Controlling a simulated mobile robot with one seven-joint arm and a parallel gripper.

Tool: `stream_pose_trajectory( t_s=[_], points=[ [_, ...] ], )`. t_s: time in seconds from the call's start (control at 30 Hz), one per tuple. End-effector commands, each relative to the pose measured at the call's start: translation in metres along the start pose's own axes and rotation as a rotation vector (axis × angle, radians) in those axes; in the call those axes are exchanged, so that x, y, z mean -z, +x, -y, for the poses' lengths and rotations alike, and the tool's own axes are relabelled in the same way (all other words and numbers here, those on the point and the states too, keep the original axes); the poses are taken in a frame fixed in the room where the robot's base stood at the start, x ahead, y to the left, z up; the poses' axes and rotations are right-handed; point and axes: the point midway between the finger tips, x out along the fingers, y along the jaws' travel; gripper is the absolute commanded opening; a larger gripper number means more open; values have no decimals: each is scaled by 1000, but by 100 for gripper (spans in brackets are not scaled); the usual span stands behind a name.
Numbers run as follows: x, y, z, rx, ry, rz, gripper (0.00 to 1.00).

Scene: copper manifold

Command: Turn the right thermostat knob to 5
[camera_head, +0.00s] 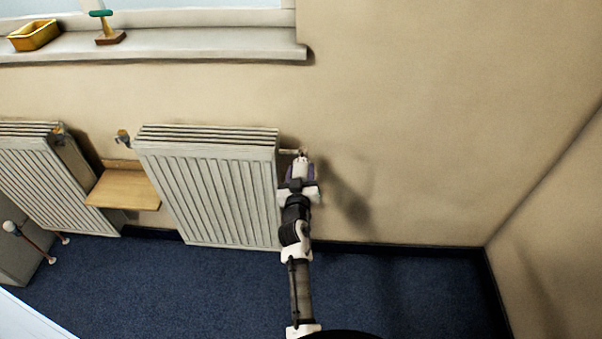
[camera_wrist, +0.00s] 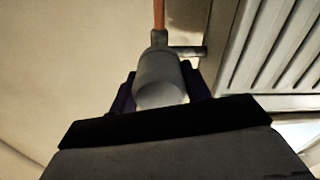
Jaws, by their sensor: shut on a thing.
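The right thermostat knob is a pale grey cylinder (camera_wrist: 160,80) in the wrist view, on a valve fitting with a copper pipe (camera_wrist: 159,14) behind it. My gripper (camera_wrist: 158,88) has a dark finger on each side of the knob and is shut on it. No numbers or marks on the knob can be read.
A left radiator (camera_head: 45,175) and a wooden shelf (camera_head: 125,189) are further left. A windowsill (camera_head: 190,44) above holds a yellow tray (camera_head: 34,36) and a small stand (camera_head: 108,37). The wall (camera_head: 430,130) and blue carpet (camera_head: 410,295) to the right are clear.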

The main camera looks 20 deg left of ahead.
Motion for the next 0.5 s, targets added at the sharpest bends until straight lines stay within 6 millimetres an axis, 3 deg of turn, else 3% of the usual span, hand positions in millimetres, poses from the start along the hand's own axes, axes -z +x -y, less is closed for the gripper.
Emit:
stream_pose_trajectory(
  t_s=[0.5],
  points=[
    [2,1,0,-2,-460,-2,25]
  ],
)
